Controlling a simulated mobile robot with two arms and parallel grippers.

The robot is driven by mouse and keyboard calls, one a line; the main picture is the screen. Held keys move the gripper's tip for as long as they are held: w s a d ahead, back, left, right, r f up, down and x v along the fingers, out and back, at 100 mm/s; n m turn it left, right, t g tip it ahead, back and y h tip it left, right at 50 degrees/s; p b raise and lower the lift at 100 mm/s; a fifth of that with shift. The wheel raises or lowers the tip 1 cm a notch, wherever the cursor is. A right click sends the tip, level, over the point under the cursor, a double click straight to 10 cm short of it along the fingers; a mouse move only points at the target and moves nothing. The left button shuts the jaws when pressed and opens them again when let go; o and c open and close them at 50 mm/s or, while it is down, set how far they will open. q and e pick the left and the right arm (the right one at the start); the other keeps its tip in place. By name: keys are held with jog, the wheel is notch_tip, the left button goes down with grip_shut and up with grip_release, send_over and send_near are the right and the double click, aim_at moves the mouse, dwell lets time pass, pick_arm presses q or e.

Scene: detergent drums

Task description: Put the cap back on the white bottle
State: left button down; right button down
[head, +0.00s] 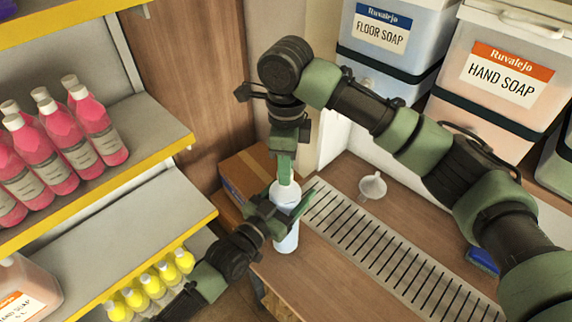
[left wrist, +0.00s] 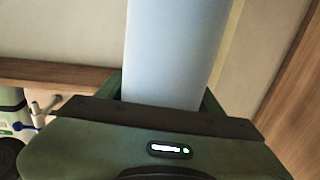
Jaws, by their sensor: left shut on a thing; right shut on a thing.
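The white bottle (head: 287,239) stands upright, or nearly so, near the left edge of the counter, and its pale body (left wrist: 175,50) fills the middle of the left wrist view. My left gripper (head: 279,215) is shut around the bottle's body from the left. My right gripper (head: 285,178) points straight down right above the bottle's top, with its fingers shut. The cap is not clearly visible; what the right gripper holds is small and hidden at its fingertips. I cannot tell whether it touches the bottle's neck.
A slotted drain grate (head: 375,250) runs along the counter, with a white funnel (head: 372,187) behind it. Large soap drums (head: 505,75) stand at the back right. Shelves at left hold pink bottles (head: 62,145) and yellow-topped bottles (head: 150,283). A cardboard box (head: 248,168) sits behind the bottle.

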jog(key=shift+m, duration=0.7)
jog(key=c, duration=1.1)
grip_release()
jog(key=shift+r, duration=0.1)
jog(key=shift+r, duration=2.2)
